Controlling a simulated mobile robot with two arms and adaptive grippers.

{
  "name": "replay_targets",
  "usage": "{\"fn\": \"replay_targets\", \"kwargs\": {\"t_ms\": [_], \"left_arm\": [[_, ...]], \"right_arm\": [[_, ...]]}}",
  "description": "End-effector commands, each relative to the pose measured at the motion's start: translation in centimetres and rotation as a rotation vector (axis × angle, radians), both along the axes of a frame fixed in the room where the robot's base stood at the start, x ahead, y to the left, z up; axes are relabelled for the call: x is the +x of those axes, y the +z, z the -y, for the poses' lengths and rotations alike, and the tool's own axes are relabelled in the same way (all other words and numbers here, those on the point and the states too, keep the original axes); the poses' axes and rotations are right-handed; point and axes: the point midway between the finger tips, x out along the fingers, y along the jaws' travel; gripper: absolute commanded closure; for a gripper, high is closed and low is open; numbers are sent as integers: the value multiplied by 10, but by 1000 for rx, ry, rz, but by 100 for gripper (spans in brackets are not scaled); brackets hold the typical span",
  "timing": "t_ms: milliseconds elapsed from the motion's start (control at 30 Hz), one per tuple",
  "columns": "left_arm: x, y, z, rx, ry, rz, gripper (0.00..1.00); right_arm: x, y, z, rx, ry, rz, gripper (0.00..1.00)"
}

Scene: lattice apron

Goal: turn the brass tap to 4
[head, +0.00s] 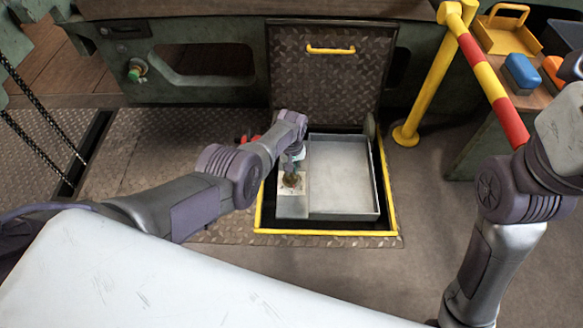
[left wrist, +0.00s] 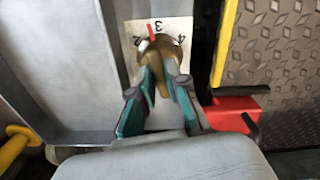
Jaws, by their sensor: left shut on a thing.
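The brass tap (left wrist: 164,50) sits on a pale dial plate (left wrist: 131,30) marked 2, 3 and 4 in the left wrist view. Its red pointer (left wrist: 152,33) stands at about the 3, slightly to its left. My left gripper (left wrist: 162,84) is shut on the tap, its teal fingers on either side and hiding its near part. In the head view the tap (head: 291,181) lies low inside the floor hatch, beneath my left gripper (head: 293,165). My right arm is at the right edge and its gripper is out of view.
A grey tray (head: 343,178) fills the hatch beside the tap. The brown hatch lid (head: 330,85) stands open behind. A red part (left wrist: 232,113) is near the gripper. A striped yellow-red rail (head: 488,82) and a bench with blue (head: 520,72) and orange blocks stand right.

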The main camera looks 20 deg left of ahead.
Motion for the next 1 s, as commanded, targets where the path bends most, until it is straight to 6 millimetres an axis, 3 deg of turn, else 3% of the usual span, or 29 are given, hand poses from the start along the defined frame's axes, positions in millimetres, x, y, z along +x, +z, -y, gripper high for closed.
{"fn": "replay_targets", "kwargs": {"t_ms": [1000], "left_arm": [[-1,0,1,-2,-955,-2,100]], "right_arm": [[1,-1,0,-1,0,-7,100]]}}
